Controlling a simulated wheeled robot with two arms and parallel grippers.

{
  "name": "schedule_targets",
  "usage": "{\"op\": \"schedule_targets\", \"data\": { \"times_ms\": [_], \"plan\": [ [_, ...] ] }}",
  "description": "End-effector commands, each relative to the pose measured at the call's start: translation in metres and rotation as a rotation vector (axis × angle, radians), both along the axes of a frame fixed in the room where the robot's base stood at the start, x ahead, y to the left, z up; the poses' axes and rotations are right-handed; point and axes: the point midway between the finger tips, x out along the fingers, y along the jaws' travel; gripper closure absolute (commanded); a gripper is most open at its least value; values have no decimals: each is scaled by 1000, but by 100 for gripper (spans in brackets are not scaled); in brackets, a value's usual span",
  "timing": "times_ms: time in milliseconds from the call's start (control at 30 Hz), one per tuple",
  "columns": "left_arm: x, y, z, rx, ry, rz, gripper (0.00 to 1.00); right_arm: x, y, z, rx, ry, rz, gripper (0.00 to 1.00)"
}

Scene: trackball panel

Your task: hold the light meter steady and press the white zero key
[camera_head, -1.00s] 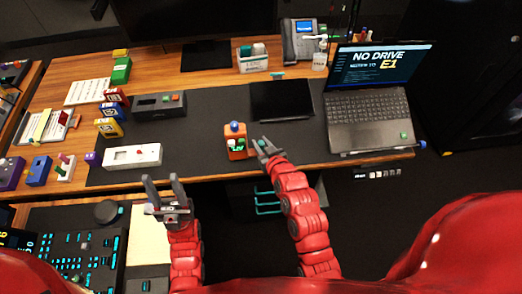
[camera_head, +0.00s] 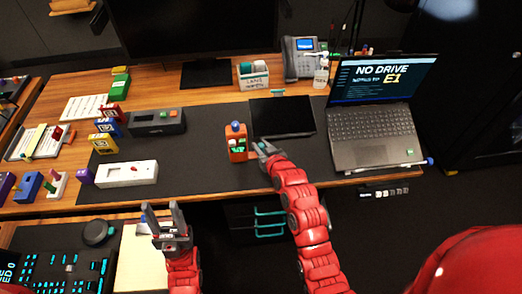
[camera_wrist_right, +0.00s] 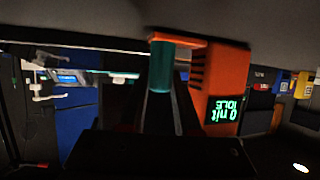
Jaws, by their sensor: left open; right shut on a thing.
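The light meter (camera_head: 237,143) is an orange device with a blue ball on top and a green-lit display, upright near the desk mat's front edge. In the right wrist view its orange body (camera_wrist_right: 205,75) appears upside down, with "0 nit IDLE" on the screen (camera_wrist_right: 222,116). My right gripper (camera_head: 264,149) is on its right side, shut on its teal grip (camera_wrist_right: 162,70), which joins an orange part of the body. My left gripper (camera_head: 163,208) is open and empty, in front of the desk edge, left of and nearer than the meter. I cannot make out the white zero key.
A black tablet (camera_head: 283,117) and a laptop (camera_head: 375,137) are to the right. Mat between white box and meter is clear.

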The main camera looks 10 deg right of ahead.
Motion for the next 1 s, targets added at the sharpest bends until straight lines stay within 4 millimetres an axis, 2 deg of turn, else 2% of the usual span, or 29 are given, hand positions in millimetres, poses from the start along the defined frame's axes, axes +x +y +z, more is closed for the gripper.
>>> {"op": "schedule_targets", "data": {
  "times_ms": [833, 867, 1000],
  "plan": [
    [0, 0, -5, 0, 0, 0, 50, 0, 0, -5, 1, -3, 0, 100],
    [0, 0, -5, 0, 0, 0, 50, 0, 0, -4, 1, -3, 0, 64],
    [0, 0, -5, 0, 1, 0, 50, 0, 0, -4, 1, -2, 0, 38]
  ]
}}
